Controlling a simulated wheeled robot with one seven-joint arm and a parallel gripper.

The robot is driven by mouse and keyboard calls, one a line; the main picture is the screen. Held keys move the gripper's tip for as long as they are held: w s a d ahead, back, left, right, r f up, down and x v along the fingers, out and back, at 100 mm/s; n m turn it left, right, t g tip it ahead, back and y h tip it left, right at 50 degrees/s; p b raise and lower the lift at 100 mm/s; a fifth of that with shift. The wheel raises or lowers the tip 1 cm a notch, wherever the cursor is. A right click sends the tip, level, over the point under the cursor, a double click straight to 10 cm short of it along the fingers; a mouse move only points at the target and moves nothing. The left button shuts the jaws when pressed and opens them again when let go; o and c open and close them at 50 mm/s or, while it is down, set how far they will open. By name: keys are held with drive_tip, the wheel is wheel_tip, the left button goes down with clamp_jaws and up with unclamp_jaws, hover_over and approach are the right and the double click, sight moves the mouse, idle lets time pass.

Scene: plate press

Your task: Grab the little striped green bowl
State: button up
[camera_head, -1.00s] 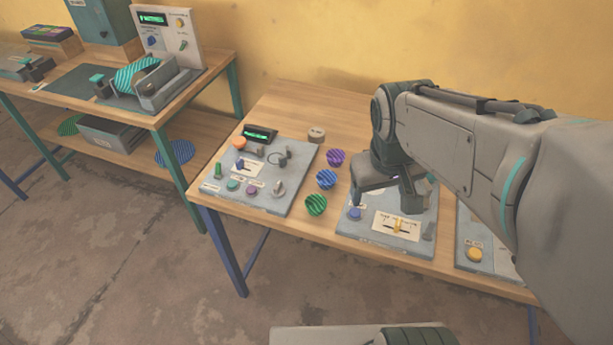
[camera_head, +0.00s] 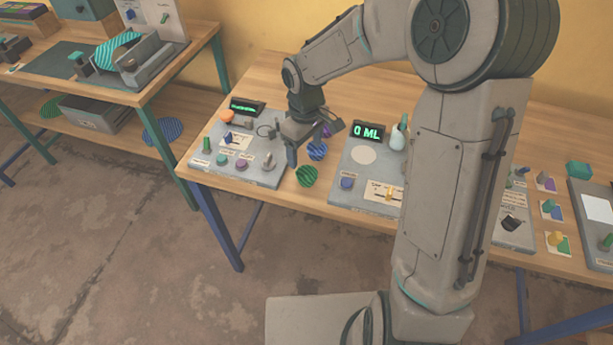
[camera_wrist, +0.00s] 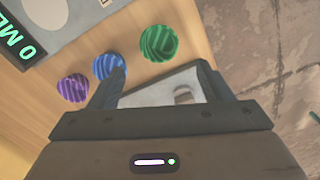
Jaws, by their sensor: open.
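The little green striped bowl (camera_head: 307,176) sits on the wooden table near its front edge, just right of the left control panel. In the wrist view the green bowl (camera_wrist: 159,43) lies beyond my fingertips, roughly centred between them. My gripper (camera_head: 312,146) is open and empty, above the table by the row of bowls. In the wrist view my gripper's (camera_wrist: 160,72) left finger overlaps the edge of the blue striped bowl (camera_wrist: 108,66).
The blue bowl (camera_head: 317,152) and a purple striped bowl (camera_head: 326,131) sit behind the green one, partly hidden by my gripper. The left control panel (camera_head: 262,172) and a panel with a "0 ML" display (camera_head: 368,131) flank the bowls.

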sight(307, 174)
wheel_tip(307, 174, down, 10)
drive_tip(key=shift+s+d+p, duration=0.1)
drive_tip(key=shift+d+p, duration=0.05)
drive_tip(key=shift+p, duration=0.2)
drive_tip(key=c, duration=0.8)
